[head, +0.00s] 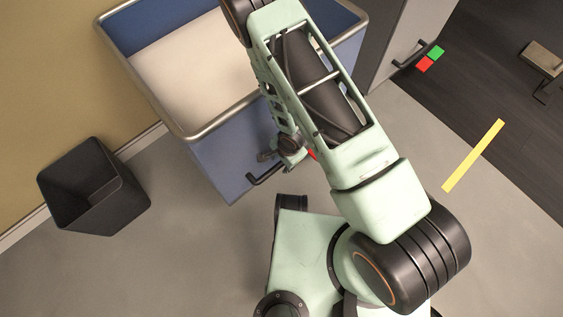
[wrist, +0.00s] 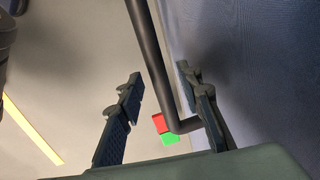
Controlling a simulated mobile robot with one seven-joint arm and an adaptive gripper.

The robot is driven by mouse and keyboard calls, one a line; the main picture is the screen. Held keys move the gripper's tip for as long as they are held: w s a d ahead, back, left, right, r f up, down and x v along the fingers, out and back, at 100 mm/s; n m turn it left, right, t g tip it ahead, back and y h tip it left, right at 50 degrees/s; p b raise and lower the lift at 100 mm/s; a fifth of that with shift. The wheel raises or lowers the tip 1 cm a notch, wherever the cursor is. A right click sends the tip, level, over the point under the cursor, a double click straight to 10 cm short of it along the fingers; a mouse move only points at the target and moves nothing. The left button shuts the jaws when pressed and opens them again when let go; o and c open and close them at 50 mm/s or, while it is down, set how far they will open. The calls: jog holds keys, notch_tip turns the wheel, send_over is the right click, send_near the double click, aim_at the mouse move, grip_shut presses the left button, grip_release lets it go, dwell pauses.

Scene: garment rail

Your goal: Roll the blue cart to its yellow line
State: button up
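The blue cart (head: 226,158) stands at the upper middle of the head view, with a metal rim and a pale inside. Its dark bar handle (head: 266,178) sticks out at the front. My gripper (head: 275,154) is at this handle, partly hidden by my arm. In the wrist view the open fingers (wrist: 162,112) stand on either side of the handle bar (wrist: 152,60), with a clear gap on the left. The yellow line (head: 474,156) lies on the floor to the right of the cart. A yellow strip (wrist: 30,130) also shows in the wrist view.
A black bin (head: 95,190) stands at the left by the wall. A grey unit with a dark handle (head: 418,54) stands right of the cart, near a red and green marker (head: 430,59). Grey floor between cart and yellow line is partly covered by my arm.

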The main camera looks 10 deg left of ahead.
jog(key=shift+f, duration=0.1)
grip_shut()
jog(key=shift+d, duration=0.15)
dwell(0.4)
